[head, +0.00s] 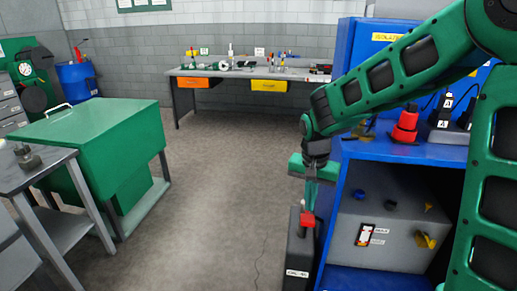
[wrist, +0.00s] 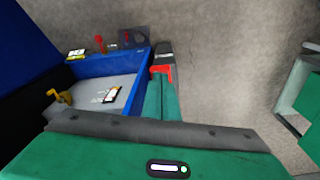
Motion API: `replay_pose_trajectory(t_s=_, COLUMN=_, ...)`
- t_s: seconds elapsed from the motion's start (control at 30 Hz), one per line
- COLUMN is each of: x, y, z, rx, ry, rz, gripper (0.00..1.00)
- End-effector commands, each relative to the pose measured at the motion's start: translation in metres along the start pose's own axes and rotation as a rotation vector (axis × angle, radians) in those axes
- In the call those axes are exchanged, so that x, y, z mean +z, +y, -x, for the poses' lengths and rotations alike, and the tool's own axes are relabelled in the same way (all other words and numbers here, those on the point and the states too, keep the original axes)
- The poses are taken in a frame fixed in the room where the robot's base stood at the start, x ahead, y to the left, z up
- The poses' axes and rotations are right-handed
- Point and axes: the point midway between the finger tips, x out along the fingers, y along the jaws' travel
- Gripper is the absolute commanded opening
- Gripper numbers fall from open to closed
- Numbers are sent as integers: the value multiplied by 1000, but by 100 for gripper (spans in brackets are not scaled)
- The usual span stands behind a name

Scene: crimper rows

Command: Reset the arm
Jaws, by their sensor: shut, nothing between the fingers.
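My green arm reaches down from the upper right in the head view. My gripper (head: 310,198) points down in front of the blue cabinet's left side, with its fingers shut and nothing seen between them. In the wrist view my gripper (wrist: 161,88) shows as green fingers close together. A red handle-like part (head: 307,219) shows just below the fingertips, on top of a dark upright box (head: 298,250) with a white label. The red part (wrist: 161,69) also shows at the fingertips in the wrist view. I cannot tell whether the fingers touch it.
The blue cabinet (head: 350,165) stands close on the right, with a grey box (head: 385,225) on its shelf and a red device (head: 405,125) above. A green chest (head: 95,120) stands left. A workbench (head: 240,73) is at the back. The middle floor is clear.

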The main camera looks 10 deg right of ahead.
Motion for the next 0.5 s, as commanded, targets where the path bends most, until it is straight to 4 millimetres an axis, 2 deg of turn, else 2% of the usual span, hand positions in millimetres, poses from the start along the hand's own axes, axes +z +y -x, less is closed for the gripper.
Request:
replay_pose_trajectory(t_s=0.07, x=-3, y=22, z=9, rx=12, ry=8, rz=-3, gripper=0)
replay_pose_trajectory(t_s=0.17, x=-4, y=66, z=24, rx=36, ry=13, rz=-3, gripper=0)
replay_pose_trajectory(t_s=0.27, x=2, y=117, z=40, rx=60, ry=7, rz=-2, gripper=0)
replay_pose_trajectory(t_s=0.37, x=15, y=164, z=53, rx=72, ry=-6, rz=-1, gripper=0)
replay_pose_trajectory(t_s=0.5, x=44, y=223, z=67, rx=69, ry=-34, rz=-1, gripper=0)
